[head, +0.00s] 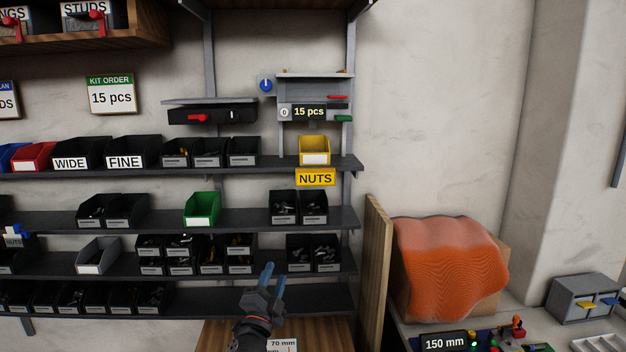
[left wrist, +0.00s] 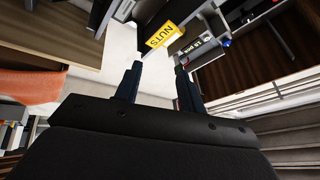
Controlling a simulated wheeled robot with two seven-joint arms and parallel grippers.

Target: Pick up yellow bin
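The yellow bin (head: 314,150) stands upright on the upper shelf at its right end, just above a yellow NUTS label (head: 315,177). It has a white label on its front. My left gripper (head: 275,277) is in front of the lower shelves, below and a little left of the bin, and apart from it. Its two fingers are spread with nothing between them. In the left wrist view the open fingers (left wrist: 157,75) point toward the NUTS label (left wrist: 163,34); I cannot make out the bin there. My right gripper is not in view.
Shelves (head: 240,219) hold several black bins, a green bin (head: 202,208) and a grey bin (head: 98,256). A counter display (head: 309,112) reading 15 pcs hangs above the yellow bin. A wooden panel (head: 377,270) and an orange-covered box (head: 445,265) stand at the right.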

